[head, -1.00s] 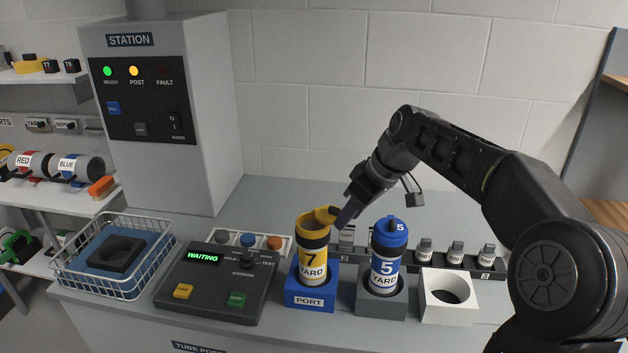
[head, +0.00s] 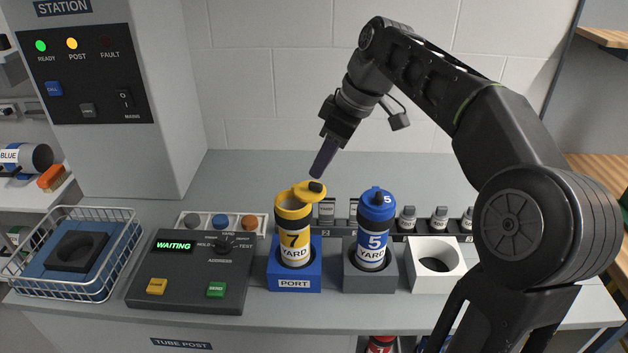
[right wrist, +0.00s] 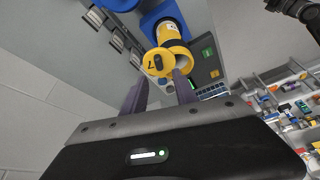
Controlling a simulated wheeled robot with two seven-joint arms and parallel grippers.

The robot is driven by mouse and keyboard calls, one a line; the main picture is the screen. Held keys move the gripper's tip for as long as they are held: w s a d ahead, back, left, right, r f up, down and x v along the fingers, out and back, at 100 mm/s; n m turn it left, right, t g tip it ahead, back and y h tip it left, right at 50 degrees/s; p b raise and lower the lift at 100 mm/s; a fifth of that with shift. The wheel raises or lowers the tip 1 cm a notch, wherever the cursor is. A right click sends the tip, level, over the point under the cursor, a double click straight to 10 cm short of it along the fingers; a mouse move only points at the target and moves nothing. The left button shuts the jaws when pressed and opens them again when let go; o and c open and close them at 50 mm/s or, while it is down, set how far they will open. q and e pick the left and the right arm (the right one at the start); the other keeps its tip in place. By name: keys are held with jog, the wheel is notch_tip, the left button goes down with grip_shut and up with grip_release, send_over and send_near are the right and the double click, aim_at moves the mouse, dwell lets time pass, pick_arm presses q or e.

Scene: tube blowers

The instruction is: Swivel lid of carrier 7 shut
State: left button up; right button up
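Carrier 7 (head: 295,238) is a yellow tube with a white band. It stands upright in the blue port block. Its yellow lid (head: 309,190) is swung out to the right and toward the back, leaving part of the mouth uncovered. The lid also shows in the right wrist view (right wrist: 157,63), with the uncovered mouth beside it. My right gripper (head: 316,175) is just above and behind the lid, pointing down. In the right wrist view its two fingers (right wrist: 158,88) are apart with nothing held, the lid lying ahead between them; contact cannot be told. My left gripper is not seen.
Blue carrier 5 (head: 374,235) stands in a grey block close to the right. An empty white block (head: 437,268) is farther right. A control box (head: 190,270) and wire basket (head: 75,255) are to the left. Small labelled pieces line a rail behind.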

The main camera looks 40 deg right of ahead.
aim_at(311, 182)
jog(key=p+x, duration=0.1)
jog(key=x, duration=0.4)
jog(key=shift+w+f, duration=0.1)
jog(key=shift+f, duration=0.05)
grip_shut()
dwell(0.4)
